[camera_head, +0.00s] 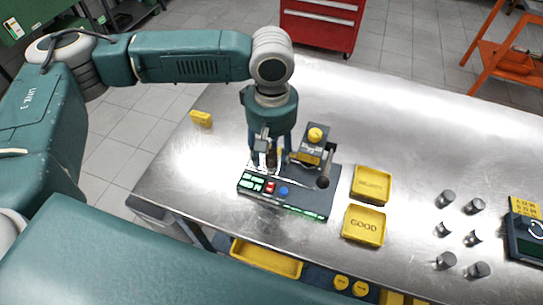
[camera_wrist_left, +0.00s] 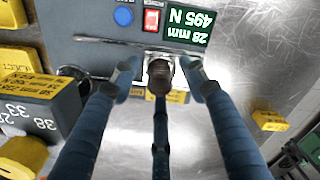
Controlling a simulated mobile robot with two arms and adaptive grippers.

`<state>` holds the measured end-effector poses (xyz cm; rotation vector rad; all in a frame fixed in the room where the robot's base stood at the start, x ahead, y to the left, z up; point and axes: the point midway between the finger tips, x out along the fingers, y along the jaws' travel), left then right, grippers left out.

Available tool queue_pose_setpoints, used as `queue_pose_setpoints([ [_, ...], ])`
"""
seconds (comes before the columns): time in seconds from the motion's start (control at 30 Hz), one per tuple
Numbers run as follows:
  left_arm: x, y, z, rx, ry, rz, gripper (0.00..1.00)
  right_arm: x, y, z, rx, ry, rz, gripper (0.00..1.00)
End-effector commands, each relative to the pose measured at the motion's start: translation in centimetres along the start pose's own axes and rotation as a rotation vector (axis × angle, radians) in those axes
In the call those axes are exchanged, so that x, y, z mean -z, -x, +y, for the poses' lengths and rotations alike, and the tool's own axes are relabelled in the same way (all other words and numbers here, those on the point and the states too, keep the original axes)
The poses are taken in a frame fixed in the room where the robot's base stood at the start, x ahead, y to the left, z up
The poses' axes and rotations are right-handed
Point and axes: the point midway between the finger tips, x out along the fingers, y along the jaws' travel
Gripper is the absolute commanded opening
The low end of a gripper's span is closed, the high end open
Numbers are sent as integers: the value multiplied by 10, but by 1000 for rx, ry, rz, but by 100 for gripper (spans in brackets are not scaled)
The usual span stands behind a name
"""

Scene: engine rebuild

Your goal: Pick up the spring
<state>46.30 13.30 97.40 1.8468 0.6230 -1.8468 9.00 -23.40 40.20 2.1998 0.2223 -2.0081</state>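A spring tester (camera_head: 310,200) with a dark base, green displays, a red switch and a blue button stands on the metal table. A small dark, coil-like piece, likely the spring (camera_wrist_left: 160,75), stands upright on the tester's front plate; it shows small and partly hidden in the head view (camera_head: 271,161). My left gripper (camera_wrist_left: 160,85) points down over it. Its fingers are spread around the piece, and gaps show on both sides in the wrist view. My right gripper is not in view.
A yellow GOOD tray (camera_head: 364,227) and a second yellow tray (camera_head: 371,185) sit right of the tester. Several silver cylinders (camera_head: 445,198) stand farther right. The tester's yellow-topped block (camera_head: 315,136) and black-knobbed lever (camera_head: 323,182) rise close to my left gripper.

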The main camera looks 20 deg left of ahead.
Motion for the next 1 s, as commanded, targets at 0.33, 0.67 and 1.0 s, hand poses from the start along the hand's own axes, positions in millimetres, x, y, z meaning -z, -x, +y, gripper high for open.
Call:
queue_pose_setpoints([
  [0.33, 0, 0, 0, 0, 0, 0, 0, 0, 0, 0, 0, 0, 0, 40],
  [0.67, 0, 8, 0, 0, 0, 0, 0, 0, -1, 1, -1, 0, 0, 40],
  [1.0, 1, 72, 2, -6, -1, 3, 0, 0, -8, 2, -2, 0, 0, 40],
])
